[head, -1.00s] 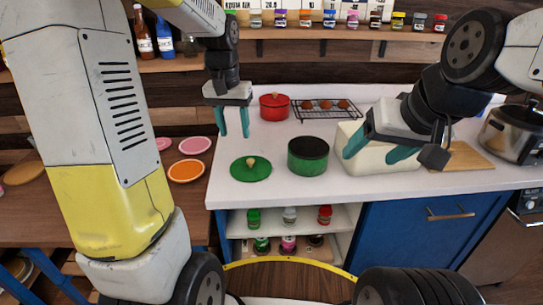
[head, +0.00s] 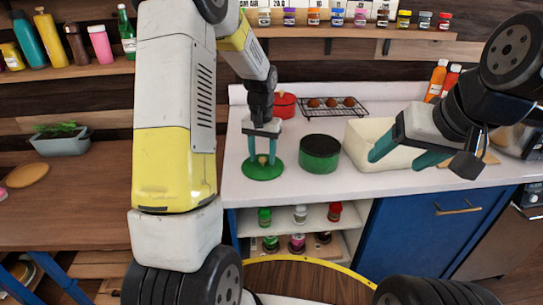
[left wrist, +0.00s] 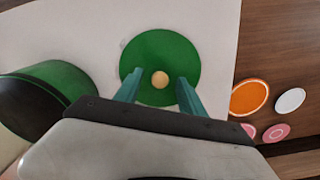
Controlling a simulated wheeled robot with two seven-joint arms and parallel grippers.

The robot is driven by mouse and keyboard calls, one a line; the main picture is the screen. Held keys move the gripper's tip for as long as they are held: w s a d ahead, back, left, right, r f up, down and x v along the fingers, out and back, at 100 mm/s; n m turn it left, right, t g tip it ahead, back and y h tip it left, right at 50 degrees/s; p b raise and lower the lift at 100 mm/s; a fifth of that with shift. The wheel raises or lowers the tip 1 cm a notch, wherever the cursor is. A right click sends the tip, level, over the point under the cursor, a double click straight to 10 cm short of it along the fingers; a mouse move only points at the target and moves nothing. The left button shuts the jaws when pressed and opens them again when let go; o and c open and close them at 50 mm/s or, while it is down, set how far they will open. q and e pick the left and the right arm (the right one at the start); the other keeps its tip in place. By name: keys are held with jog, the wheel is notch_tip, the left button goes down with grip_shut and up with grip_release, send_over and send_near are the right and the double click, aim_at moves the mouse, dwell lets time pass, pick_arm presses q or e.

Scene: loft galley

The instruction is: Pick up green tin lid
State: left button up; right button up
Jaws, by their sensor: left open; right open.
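The green tin lid (head: 264,172) lies flat on the white counter, with a pale round knob (left wrist: 160,80) at its middle. My left gripper (head: 262,158) is right above the lid and points down. In the left wrist view its open teal fingers (left wrist: 160,92) stand on both sides of the knob, apart from it. The green tin (head: 320,153) stands to the right of the lid and also shows in the left wrist view (left wrist: 45,100). My right gripper (head: 392,160) is open and empty in front of the cream bin.
The cream bin (head: 360,135) stands right of the tin. A red pot (head: 284,104) and a wire rack (head: 330,108) with brown round items are behind. In the left wrist view, orange (left wrist: 250,97) and pink plates lie on the wooden surface beyond the counter edge.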

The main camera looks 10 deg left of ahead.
pick_arm(q)
grip_shut()
dwell(0.4)
